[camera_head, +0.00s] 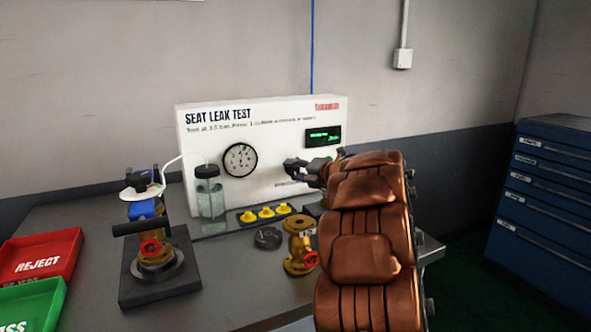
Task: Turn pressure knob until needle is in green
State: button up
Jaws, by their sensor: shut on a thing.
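The pressure gauge (240,159) is a round dial with a dark rim on the white seat leak test panel (270,120). Its needle and a small green mark near the top are too small to read exactly. My gripper (292,167) reaches in from the right, in front of the panel and to the right of the gauge. It is shut at about the place of the pressure knob. A small display (323,136) with green text sits above the gripper.
A clear jar (209,198) stands left of the gauge. Yellow buttons (266,212), a brass valve (299,250) and a dark disc (268,238) lie before the panel. A clamped valve (150,248) stands left, beside the red reject tray (42,263) and green tray (32,304).

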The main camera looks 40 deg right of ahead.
jog(key=o, duration=1.1)
jog(key=shift+o, duration=0.2)
jog(key=s, duration=0.4)
jog(key=s+r, duration=0.1)
jog(key=s, duration=0.3)
jog(key=s+r, duration=0.1)
jog(key=s, duration=0.3)
jog(key=shift+d, duration=0.1)
jog(key=shift+r, duration=0.1)
jog(key=shift+w+r, duration=0.1)
jog(key=shift+w, duration=0.05)
